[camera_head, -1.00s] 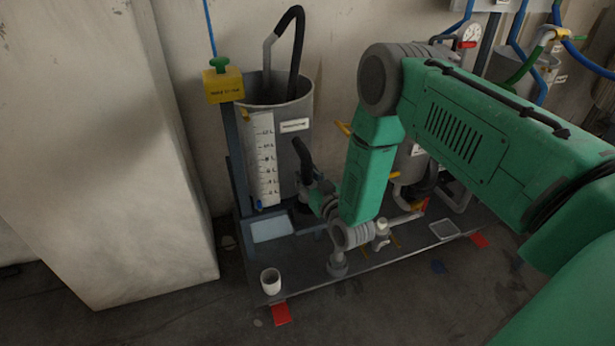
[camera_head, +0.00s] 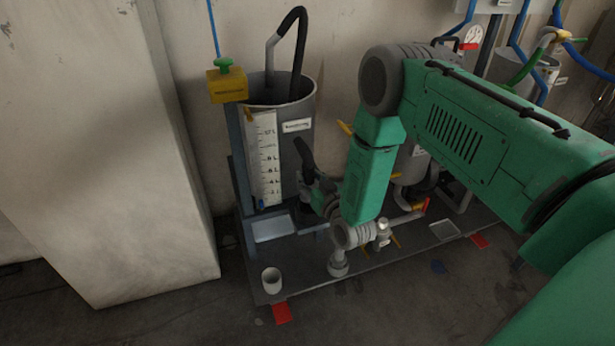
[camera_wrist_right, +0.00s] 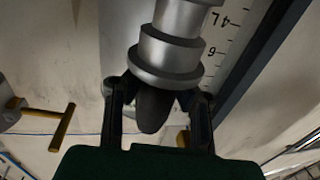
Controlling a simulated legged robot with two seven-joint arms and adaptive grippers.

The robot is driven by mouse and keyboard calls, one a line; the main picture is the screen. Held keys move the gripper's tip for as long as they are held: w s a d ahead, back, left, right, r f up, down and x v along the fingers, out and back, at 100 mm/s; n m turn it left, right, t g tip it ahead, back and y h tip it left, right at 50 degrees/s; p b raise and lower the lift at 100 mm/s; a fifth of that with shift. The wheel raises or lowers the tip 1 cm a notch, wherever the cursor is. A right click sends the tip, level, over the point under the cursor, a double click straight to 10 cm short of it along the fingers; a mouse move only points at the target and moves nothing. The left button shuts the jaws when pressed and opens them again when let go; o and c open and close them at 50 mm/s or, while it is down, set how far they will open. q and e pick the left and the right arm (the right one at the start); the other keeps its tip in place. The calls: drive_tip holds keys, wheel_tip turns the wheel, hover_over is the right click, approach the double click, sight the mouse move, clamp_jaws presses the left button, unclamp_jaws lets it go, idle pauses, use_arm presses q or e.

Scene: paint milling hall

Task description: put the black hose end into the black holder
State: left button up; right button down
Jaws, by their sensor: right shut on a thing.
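My right gripper (camera_wrist_right: 157,112) is shut on a dark rounded piece, the black hose end (camera_wrist_right: 154,110). A grey stepped fitting (camera_wrist_right: 172,50) adjoins it in the right wrist view. In the head view, a short length of black hose (camera_head: 303,152) stands up, slightly tilted, from the right gripper, in front of the grey tank (camera_head: 294,112). The gripper's fingers are mostly hidden there by my wrist. I cannot pick out the black holder with certainty. My left gripper is not in view.
A white level scale (camera_head: 264,160) is beside the tank. A yellow box with a green knob (camera_head: 228,86) tops the left post. Pipes and valves (camera_head: 383,232) crowd the area below my forearm.

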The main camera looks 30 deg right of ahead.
drive_tip(key=shift+d, duration=0.35)
drive_tip(key=shift+a+f, duration=0.15)
drive_tip(key=shift+a, duration=0.05)
drive_tip(key=shift+a+f+b, duration=0.15)
drive_tip(key=shift+f+b, duration=0.8)
drive_tip(key=shift+f, duration=0.35)
idle(0.5)
drive_tip(key=c, duration=1.7)
unclamp_jaws()
drive_tip(key=shift+c, duration=0.2)
drive_tip(key=o, duration=0.6)
drive_tip(key=shift+f, duration=0.1)
